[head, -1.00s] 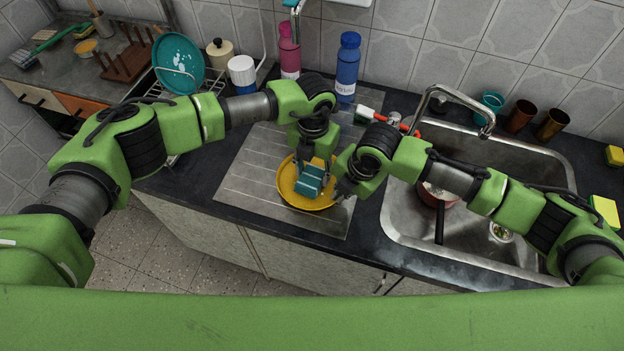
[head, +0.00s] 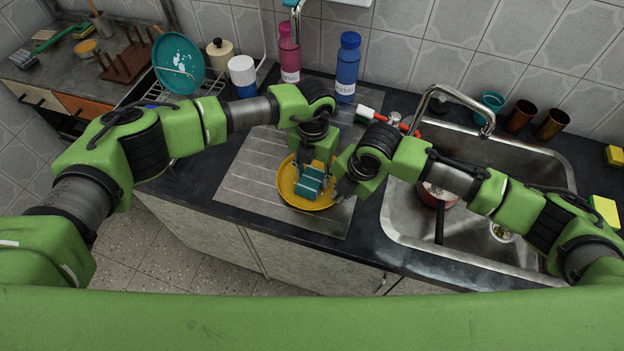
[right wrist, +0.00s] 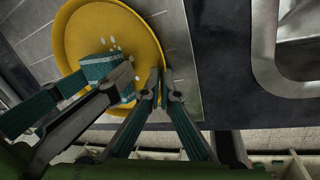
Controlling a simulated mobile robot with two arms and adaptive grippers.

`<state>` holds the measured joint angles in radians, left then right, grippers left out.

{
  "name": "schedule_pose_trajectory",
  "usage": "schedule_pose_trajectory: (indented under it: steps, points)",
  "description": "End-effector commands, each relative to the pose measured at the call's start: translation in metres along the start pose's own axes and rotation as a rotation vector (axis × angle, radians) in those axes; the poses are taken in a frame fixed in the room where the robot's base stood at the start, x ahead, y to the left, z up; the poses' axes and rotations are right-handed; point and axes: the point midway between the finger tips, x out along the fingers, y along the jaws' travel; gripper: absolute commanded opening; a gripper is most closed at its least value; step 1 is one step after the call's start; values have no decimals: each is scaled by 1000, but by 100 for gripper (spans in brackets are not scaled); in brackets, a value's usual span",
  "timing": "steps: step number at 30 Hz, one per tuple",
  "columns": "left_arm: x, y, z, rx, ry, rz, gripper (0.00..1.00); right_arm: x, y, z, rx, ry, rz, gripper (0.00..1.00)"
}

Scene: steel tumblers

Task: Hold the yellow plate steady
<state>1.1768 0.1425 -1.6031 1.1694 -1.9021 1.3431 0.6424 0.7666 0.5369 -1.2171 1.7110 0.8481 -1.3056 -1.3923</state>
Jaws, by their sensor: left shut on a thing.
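The yellow plate (head: 287,186) lies on the steel drainboard, left of the sink; it fills the upper left of the right wrist view (right wrist: 85,25). My right gripper (right wrist: 161,82) is at the plate's near right rim, its two fingers on either side of the edge and close together on it. My left gripper (head: 313,172) is over the plate, shut on a teal block that looks like a sponge (head: 309,187), low over or touching the plate's face. Small white spots (right wrist: 112,42) show on the plate beside it. The sponge's underside is hidden.
The sink (head: 470,232) with a red pot (head: 430,193) is at right, under the tap (head: 440,92). Pink (head: 289,55) and blue (head: 347,65) bottles stand behind. A teal plate (head: 178,62) stands in the rack. The drainboard's left part is bare.

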Motion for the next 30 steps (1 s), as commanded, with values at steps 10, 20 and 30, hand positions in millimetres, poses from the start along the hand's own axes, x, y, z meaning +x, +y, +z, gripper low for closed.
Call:
schedule_pose_trajectory:
  steps: [10, 20, 30]
  points:
    - [7, 0, 0, 1, 0, 0, 24, 0, 0, 0, 0, 0, 1, 0]
    - [8, 1, 15, -1, -1, 0, 24, 0, 0, 0, 0, 0, 1, 0]
    - [7, 4, 36, 0, 0, 0, 24, 0, 0, 0, 0, 0, 1, 0]
